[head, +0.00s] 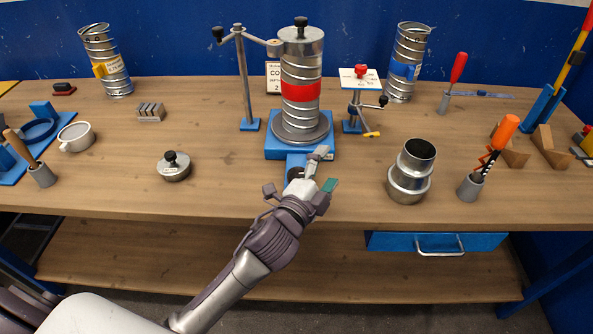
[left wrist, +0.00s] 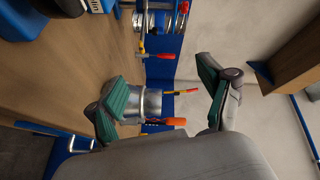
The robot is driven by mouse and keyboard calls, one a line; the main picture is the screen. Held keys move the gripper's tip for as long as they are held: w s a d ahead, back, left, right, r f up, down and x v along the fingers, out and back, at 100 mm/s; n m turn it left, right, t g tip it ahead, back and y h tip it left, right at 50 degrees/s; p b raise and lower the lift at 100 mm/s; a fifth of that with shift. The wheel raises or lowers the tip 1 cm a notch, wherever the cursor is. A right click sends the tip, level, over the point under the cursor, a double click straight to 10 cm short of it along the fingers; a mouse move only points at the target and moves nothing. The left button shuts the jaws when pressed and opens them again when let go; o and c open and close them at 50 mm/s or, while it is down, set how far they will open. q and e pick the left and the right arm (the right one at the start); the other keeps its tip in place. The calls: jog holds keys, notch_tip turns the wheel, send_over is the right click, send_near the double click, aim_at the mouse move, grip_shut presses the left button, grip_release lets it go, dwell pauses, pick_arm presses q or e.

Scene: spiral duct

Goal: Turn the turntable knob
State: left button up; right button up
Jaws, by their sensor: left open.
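The turntable (head: 272,150) is a blue base with a round metal plate, standing in the middle of the bench. A grey spiral duct (head: 301,68) with a red band stands upright on it under a black-knobbed lid. A dark round part (head: 294,174), perhaps the turntable knob, shows on the blue front block, partly hidden by my gripper. My left gripper (head: 325,168) is open with its fingers just right of that part; contact cannot be told. In the left wrist view its teal-padded fingers (left wrist: 163,76) are spread, with no knob visible between them.
A metal reducer (head: 409,175) and a cup with an orange-handled tool (head: 506,130) stand to the right. A lidded knob piece (head: 174,167) sits left. Stands with black handles flank the duct (head: 244,80) (head: 361,100). The bench front between the lidded piece and my arm is clear.

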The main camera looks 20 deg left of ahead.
pick_arm(q)
jog(key=w+d+r+m+t+h, duration=0.1)
jog(key=d+r+m+h, duration=0.7)
jog(key=r+m, duration=0.25)
jog(key=s+d+r+m+g+h, duration=0.2)
jog(key=d+m+g+h, duration=0.3)
jog(key=m, duration=0.5)
jog(key=s+d+r+m+g+h, duration=0.15)
jog(key=d+m+g+h, duration=0.35)
jog(key=m, duration=0.5)
jog(key=m+g+y, duration=0.8)
jog(key=m+y, duration=1.3)
send_over(298, 173)
notch_tip(298, 173, down, 7)
notch_tip(298, 173, down, 14)
jog(key=p, duration=0.4)
jog(key=shift+r, duration=0.2)
pick_arm(e)
jog(key=r, duration=0.4)
jog(key=shift+w+a, duration=0.1)
jog(key=shift+w, duration=0.2)
